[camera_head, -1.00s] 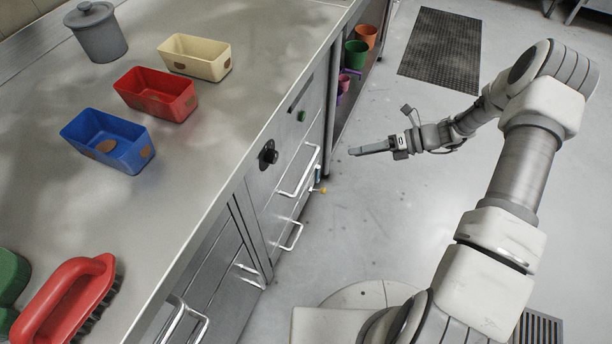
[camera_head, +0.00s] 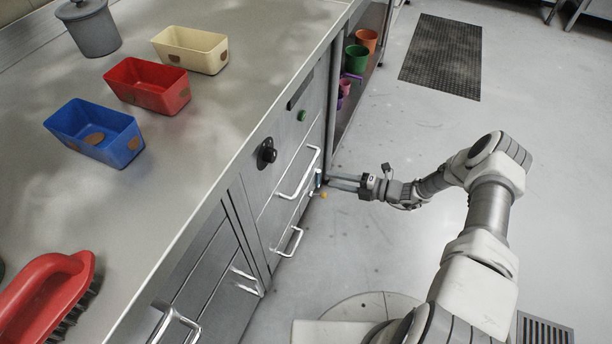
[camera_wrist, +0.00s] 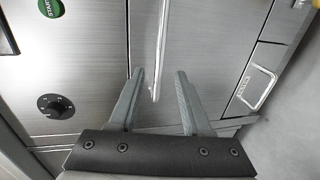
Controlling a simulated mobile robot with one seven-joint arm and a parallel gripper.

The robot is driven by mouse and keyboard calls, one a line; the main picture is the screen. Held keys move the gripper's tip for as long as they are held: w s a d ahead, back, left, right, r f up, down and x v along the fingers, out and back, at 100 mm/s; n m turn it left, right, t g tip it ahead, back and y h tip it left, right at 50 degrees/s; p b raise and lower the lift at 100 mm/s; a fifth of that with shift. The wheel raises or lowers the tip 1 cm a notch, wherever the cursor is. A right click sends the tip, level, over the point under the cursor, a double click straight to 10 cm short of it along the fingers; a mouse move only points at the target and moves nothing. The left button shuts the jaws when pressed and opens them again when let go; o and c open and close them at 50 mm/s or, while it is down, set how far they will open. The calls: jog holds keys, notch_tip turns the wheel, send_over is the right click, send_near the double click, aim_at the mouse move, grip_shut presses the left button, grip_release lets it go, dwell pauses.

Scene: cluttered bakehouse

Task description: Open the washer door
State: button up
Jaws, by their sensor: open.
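The washer door (camera_head: 278,205) is a steel front panel in the counter's face, and it looks shut. Its long silver handle (camera_head: 300,175) slants across it; in the wrist view the handle (camera_wrist: 163,40) runs down from the top middle. A black knob (camera_head: 267,152) and a green button (camera_head: 302,115) are on the washer; the wrist view shows the button (camera_wrist: 50,7) marked START. My gripper (camera_head: 332,182) is open and empty, just right of the handle. In the wrist view my fingers (camera_wrist: 159,76) point at the panel, with the handle's end between them in the picture; contact cannot be told.
On the counter (camera_head: 215,130) stand a blue bin (camera_head: 95,135), a red bin (camera_head: 148,87), a cream bin (camera_head: 190,50), a grey pot (camera_head: 90,30) and a red brush (camera_head: 45,295). Coloured pots (camera_head: 356,58) sit on a shelf beyond the washer. The floor right of the counter is largely clear.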

aim_at(306, 173)
jog(key=b+x, duration=0.1)
jog(key=x, duration=0.9)
jog(key=shift+a+b, duration=0.15)
jog(key=shift+b, duration=0.25)
grip_shut()
dwell(0.8)
